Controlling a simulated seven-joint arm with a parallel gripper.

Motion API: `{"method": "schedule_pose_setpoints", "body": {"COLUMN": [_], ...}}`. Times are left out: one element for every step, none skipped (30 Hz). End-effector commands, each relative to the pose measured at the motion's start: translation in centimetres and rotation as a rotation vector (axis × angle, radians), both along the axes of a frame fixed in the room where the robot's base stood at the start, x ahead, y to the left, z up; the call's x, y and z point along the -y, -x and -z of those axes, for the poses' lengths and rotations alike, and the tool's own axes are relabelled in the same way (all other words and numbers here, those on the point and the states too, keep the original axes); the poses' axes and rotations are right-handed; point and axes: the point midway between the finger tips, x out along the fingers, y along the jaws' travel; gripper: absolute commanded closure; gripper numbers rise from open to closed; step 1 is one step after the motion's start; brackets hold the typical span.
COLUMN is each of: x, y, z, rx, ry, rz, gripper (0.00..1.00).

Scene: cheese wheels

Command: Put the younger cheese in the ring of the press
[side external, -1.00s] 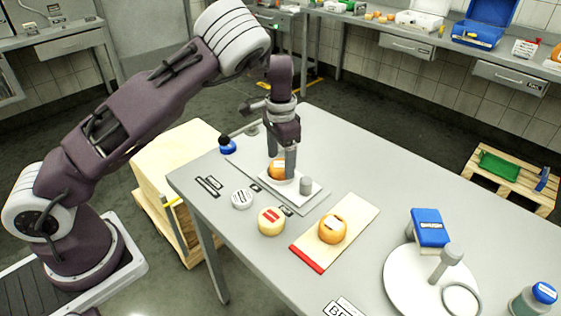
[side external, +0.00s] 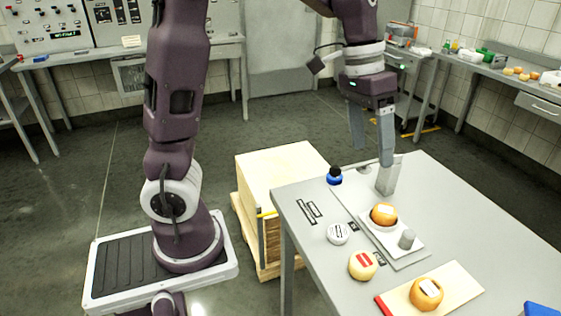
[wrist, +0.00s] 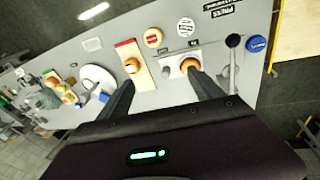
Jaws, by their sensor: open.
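An orange cheese with a pale label (side external: 383,214) sits in the white ring of the press (side external: 408,252); it also shows in the wrist view (wrist: 190,64). A second orange cheese with a white label (side external: 427,293) rests on the red-ended board (side external: 462,283). A pale yellow cheese with a red label (side external: 362,265) lies on the table between the board and a white lettered disc (side external: 338,233). The labels are too small to read for age. My gripper (side external: 371,160) is open and empty, raised above the press, touching no cheese.
A blue object (wrist: 256,45) stands near the table edge. A round white plate (wrist: 97,78) lies beyond the board. A wooden crate (side external: 282,165) stands beside the table.

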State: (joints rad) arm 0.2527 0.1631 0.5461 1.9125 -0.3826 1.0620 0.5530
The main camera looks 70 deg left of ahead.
Motion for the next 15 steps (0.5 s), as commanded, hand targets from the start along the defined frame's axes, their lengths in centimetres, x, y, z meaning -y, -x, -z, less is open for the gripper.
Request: {"method": "schedule_pose_setpoints", "body": {"x": [0.7,1.2,1.7,2.0,2.2,2.4,2.4,2.4,2.4,2.3,2.2,2.1,2.1,2.0,2.0], "y": [3.4,5.4,8.2,10.2,12.0,14.1,15.5,16.6,17.8,18.4,18.9,19.4,19.6,19.8,19.9], "z": [-2.1,-2.9,-3.6,-3.9,-4.0,-3.8,-3.6,-3.3,-2.8,-2.5,-2.2,-1.9,-1.8,-1.7,-1.6], "rx": [0.046,0.073,0.109,0.139,0.170,0.211,0.238,0.266,0.294,0.313,0.329,0.344,0.351,0.355,0.357], "ry": [0.023,0.022,0.013,-0.002,-0.021,-0.052,-0.076,-0.099,-0.128,-0.148,-0.163,-0.178,-0.187,-0.191,-0.194], "rz": [-0.018,-0.029,-0.042,-0.050,-0.061,-0.073,-0.083,-0.092,-0.106,-0.114,-0.121,-0.129,-0.131,-0.135,-0.137], "gripper": [0.25,0.25,0.25,0.25,0.25,0.25,0.25,0.25,0.25,0.25,0.25,0.25,0.25,0.25,0.25]}}
